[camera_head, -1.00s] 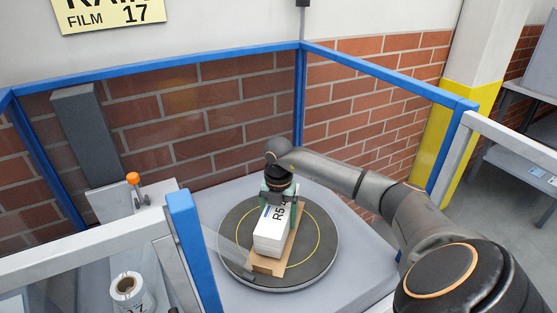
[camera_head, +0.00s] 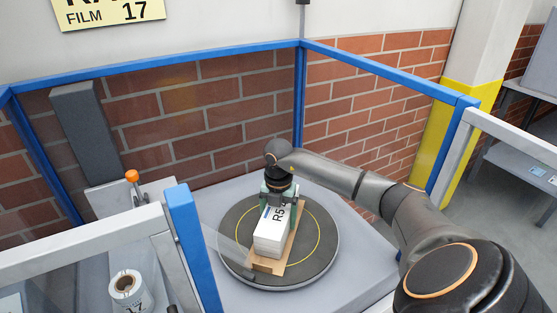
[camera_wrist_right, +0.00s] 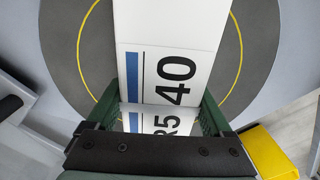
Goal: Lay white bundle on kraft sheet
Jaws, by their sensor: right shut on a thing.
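The white bundle (camera_head: 268,238), printed R5 40 with a blue bar, is over the brown kraft sheet (camera_head: 264,266) on the dark round turntable. The sheet shows past the bundle's near end and along its right side. Whether the bundle touches the sheet all along I cannot tell. My right gripper (camera_head: 279,204) is at the bundle's far end, shut on it. In the right wrist view the bundle (camera_wrist_right: 170,75) passes between its green fingers (camera_wrist_right: 157,112). My left gripper is not in view.
The turntable (camera_head: 324,255) has a yellow ring and stands on a grey table. Blue-framed guard panels (camera_head: 200,250) and a brick wall enclose it. A clear strip reaches over its left edge. A white film roll (camera_head: 127,288) stands at lower left.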

